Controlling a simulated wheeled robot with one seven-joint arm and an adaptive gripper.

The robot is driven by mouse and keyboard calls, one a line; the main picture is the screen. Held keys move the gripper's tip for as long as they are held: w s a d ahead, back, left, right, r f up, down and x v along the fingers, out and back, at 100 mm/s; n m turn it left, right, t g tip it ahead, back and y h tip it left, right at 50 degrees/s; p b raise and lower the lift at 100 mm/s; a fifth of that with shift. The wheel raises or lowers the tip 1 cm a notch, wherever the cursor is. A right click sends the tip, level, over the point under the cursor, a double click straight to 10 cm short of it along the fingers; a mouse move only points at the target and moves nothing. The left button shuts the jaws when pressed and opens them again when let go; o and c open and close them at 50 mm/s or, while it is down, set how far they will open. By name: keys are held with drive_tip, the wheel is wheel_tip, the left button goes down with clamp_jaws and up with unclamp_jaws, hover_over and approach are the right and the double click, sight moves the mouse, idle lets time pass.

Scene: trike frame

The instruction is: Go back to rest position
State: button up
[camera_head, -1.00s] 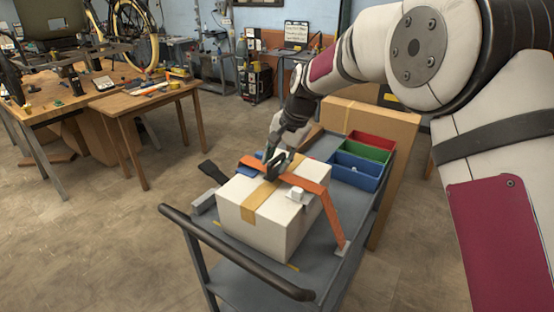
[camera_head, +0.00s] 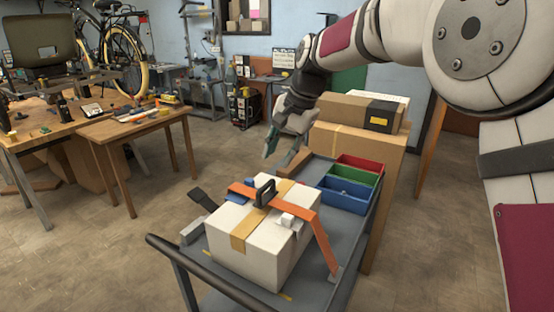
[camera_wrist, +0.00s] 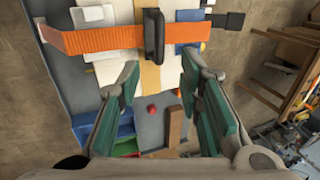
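My gripper (camera_head: 270,142) is raised above the far end of the grey cart (camera_head: 232,284), apart from the box on it. In the wrist view my gripper (camera_wrist: 160,85) has its two green-padded fingers spread apart with nothing held between them. A white cardboard box (camera_head: 284,262) with tan tape sits on the cart. An orange strap (camera_head: 309,210) lies across the box and runs down its right side to the cart. A black buckle-like handle (camera_head: 265,193) stands on the strap; it also shows in the wrist view (camera_wrist: 153,38), beyond the fingertips.
Red, green and blue bins (camera_head: 347,194) sit at the cart's back right. Tall cardboard boxes (camera_head: 358,146) stand behind the cart. A small wooden table (camera_head: 140,127) and a workbench are at the left. Open floor lies between the tables and the cart.

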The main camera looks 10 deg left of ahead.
drive_tip(key=s+d+r+n+t+h, duration=0.1)
drive_tip(key=s+d+r, duration=0.3)
drive_tip(key=s+d, duration=0.45)
drive_tip(key=s+d+r+n+t+h, duration=0.1)
drive_tip(key=s+d+r, duration=0.45)
drive_tip(key=d, duration=0.65)
drive_tip(key=s+d+f, duration=0.2)
drive_tip(key=s+d, duration=0.2)
drive_tip(key=s, duration=0.3)
drive_tip(key=s+d+f+n+h, duration=0.1)
drive_tip(key=s+d+f, duration=0.2)
drive_tip(key=s, duration=0.4)
drive_tip(key=s+d+f+t, duration=0.1)
drive_tip(key=s+d+f, duration=0.1)
drive_tip(key=s+d, duration=0.3)
drive_tip(key=s, duration=0.2)
drive_tip(key=shift+s+d+f+n+h+p, duration=0.15)
drive_tip(key=shift+s+f+n+h+p, duration=0.15)
drive_tip(key=shift+s+f+h+p, duration=0.1)
